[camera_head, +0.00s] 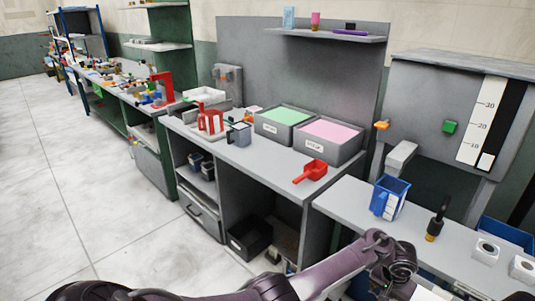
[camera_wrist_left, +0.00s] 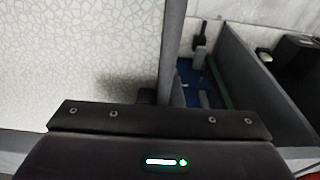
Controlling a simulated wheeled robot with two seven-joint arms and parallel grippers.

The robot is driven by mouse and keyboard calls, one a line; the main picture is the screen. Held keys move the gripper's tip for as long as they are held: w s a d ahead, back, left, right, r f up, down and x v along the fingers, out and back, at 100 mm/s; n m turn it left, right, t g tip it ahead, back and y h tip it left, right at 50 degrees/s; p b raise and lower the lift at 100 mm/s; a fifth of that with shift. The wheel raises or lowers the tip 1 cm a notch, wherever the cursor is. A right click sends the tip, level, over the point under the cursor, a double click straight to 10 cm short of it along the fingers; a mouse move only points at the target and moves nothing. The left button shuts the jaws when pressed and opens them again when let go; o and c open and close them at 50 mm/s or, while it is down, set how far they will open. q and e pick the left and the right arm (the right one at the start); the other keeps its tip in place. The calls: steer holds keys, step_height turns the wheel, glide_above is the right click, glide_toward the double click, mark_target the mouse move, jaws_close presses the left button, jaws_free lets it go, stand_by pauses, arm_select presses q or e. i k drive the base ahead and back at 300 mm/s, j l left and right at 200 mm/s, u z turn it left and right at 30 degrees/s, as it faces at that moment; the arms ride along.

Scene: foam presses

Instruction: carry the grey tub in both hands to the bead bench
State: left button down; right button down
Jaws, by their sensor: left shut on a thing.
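In the left wrist view my left gripper (camera_wrist_left: 158,98) is shut at the lower end of a grey upright strip (camera_wrist_left: 173,45), which looks like the wall of the grey tub. Most of the tub is hidden or out of frame. A pale surface with a fine cracked pattern (camera_wrist_left: 75,50) lies left of the strip; I cannot tell what it is. In the head view my left arm crosses the bottom edge, and its gripper is not clear there. My right gripper is in neither view. A grey bench (camera_head: 265,168), apparently the bead bench, stands in the middle.
Grey bins of green (camera_head: 285,116) and pink (camera_head: 330,135) material stand at the bench's back. A red scoop (camera_head: 311,171) lies at its front right. A blue container (camera_head: 389,197) stands on the right-hand counter (camera_head: 352,205). Open floor (camera_head: 60,190) lies to the left.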

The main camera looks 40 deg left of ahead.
mark_target(269, 159)
steer(key=j, duration=3.8)
